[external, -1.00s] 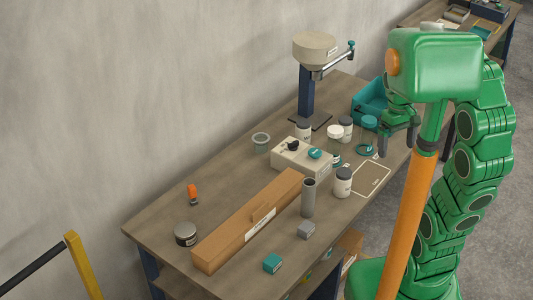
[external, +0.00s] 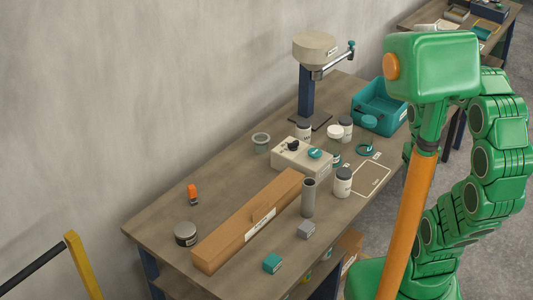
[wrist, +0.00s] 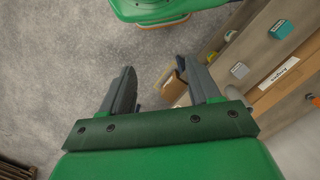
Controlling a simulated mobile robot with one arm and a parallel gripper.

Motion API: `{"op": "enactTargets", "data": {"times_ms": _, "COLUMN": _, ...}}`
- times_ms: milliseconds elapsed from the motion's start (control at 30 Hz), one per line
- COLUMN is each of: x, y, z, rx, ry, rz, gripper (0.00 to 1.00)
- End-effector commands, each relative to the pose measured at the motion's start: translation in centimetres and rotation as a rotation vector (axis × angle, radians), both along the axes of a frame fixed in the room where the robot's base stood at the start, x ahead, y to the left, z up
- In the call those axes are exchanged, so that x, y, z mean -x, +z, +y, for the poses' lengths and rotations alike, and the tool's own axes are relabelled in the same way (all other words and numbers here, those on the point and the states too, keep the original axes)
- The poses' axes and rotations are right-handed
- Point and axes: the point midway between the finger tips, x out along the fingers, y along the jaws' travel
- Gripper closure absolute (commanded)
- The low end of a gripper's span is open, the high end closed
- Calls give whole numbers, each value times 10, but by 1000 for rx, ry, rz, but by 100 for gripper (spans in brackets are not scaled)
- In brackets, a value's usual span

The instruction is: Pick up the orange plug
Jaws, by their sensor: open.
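The orange plug (external: 193,190) stands on the workbench (external: 150,225) near its far left end, close to the wall, with a dark lower part. In the wrist view an orange piece that looks like the plug (wrist: 315,101) shows at the right edge. My gripper (wrist: 157,66) is open and empty, with bare floor between its fingers. It is well away from the plug. In the external view the gripper is hidden behind my body and arm.
A long cardboard box (external: 245,225) lies between the plug and the bench's front edge. A dark round tin (external: 186,234) stands near the plug. A grey cylinder (external: 308,198), grey block (external: 306,230) and teal box (external: 272,263) stand nearer the front.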

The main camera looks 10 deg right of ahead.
Motion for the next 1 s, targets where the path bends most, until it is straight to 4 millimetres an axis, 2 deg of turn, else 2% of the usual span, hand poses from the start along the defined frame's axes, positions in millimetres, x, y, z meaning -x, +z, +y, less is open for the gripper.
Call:
{"op": "enactTargets", "data": {"times_ms": 300, "x": -1, "y": 0, "z": 1, "rx": -2, "ry": 0, "rz": 1, "gripper": 42}}
{"op": "enactTargets", "data": {"times_ms": 467, "x": -14, "y": 0, "z": 13, "rx": -30, "ry": -12, "rz": 13, "gripper": 42}}
{"op": "enactTargets", "data": {"times_ms": 1000, "x": -104, "y": -2, "z": 109, "rx": -224, "ry": -137, "rz": 104, "gripper": 42}}
